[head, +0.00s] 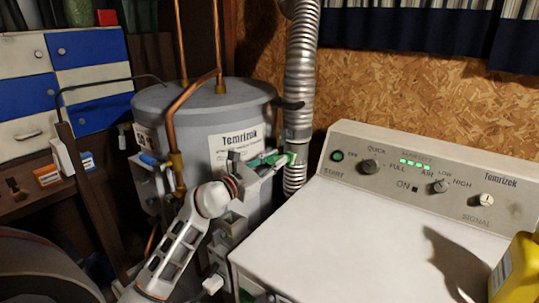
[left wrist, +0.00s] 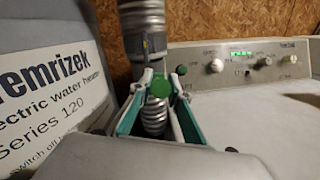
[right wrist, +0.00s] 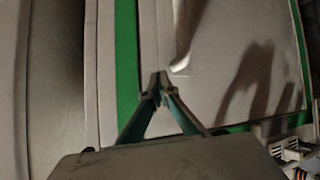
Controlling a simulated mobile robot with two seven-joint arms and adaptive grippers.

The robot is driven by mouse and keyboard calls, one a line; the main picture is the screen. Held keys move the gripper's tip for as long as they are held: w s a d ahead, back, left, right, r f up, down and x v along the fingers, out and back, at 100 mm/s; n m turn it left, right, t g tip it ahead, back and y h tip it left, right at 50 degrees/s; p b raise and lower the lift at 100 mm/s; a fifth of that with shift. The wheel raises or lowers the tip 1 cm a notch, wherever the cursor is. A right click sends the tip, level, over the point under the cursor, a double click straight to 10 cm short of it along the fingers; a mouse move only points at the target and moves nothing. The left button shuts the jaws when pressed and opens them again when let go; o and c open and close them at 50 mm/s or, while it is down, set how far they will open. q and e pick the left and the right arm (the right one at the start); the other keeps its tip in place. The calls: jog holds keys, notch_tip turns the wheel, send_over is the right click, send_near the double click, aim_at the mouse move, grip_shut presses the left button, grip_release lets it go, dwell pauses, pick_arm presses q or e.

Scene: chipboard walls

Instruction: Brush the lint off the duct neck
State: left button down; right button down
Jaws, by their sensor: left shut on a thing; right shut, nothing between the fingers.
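The silver corrugated duct (head: 300,70) rises behind the machine, with a smooth grey neck (head: 297,133) near its lower part. The neck also shows in the left wrist view (left wrist: 146,44). My left gripper (head: 284,160) is just in front of the duct, below the neck. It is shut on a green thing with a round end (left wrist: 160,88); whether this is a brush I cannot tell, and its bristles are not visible. I cannot make out lint on the neck. My right gripper (right wrist: 158,84) is shut and empty, in front of a pale panel with a green stripe.
A grey water heater (head: 200,105) with copper pipes stands left of the duct, close to my left arm. The white machine (head: 360,235) with a control panel (head: 425,170) is at right, its top mostly clear. A yellow container (head: 515,270) stands at its right edge.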

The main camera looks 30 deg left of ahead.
pick_arm(q)
jog(key=shift+d+p, duration=0.6)
jog(key=shift+d, duration=0.15)
jog(key=shift+w+a+f+b, duration=0.1)
jog(key=shift+a+b, duration=0.4)
jog(key=shift+a, duration=1.55)
jog(key=shift+d+p+v, duration=0.2)
jog(key=shift+p+v, duration=0.35)
jog(key=shift+v, duration=0.9)
jog(key=shift+d+p+v, duration=0.15)
jog(key=shift+p+v, duration=0.35)
jog(key=shift+v, duration=1)
